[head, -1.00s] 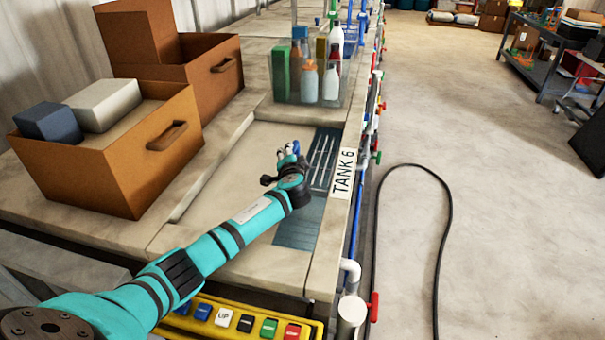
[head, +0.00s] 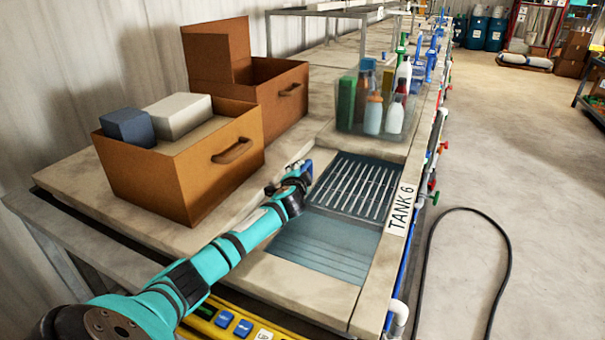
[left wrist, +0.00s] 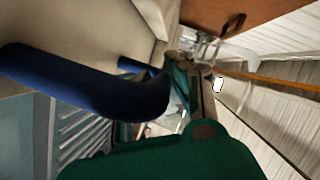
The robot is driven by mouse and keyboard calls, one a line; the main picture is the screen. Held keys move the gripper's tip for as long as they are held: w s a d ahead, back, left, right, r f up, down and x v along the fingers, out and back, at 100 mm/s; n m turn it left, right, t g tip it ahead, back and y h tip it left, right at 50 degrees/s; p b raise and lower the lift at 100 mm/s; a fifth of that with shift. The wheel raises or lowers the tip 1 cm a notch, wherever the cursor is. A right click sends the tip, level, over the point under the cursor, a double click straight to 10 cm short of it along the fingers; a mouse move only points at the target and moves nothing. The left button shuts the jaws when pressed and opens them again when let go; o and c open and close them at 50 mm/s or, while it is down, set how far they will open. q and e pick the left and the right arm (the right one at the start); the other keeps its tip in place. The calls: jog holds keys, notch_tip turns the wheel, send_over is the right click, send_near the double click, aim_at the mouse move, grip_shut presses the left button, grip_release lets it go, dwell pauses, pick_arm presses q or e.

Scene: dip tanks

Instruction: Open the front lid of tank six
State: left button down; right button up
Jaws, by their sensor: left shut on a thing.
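Tank six, with its white TANK 6 label (head: 401,208), has a wide opening on top. My left gripper (head: 299,172) is at the opening's left edge, shut on the blue lid handle (head: 308,168). In the left wrist view the thick blue handle (left wrist: 85,80) is close up, beside a pale surface (left wrist: 105,28) that looks like the lid. My arm hides much of the lid in the head view. My right gripper is out of view.
A cardboard box (head: 190,180) with two blocks stands close left of my gripper, another box (head: 275,95) behind it. A clear bin (head: 350,118) of bottles stands beyond the opening. Valves and pipes line the right side. A black hose (head: 508,245) lies on the floor.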

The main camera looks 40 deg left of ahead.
pick_arm(q)
jog(key=c, duration=1.2)
grip_release()
jog(key=shift+v, duration=6)
jog(key=shift+f, duration=0.1)
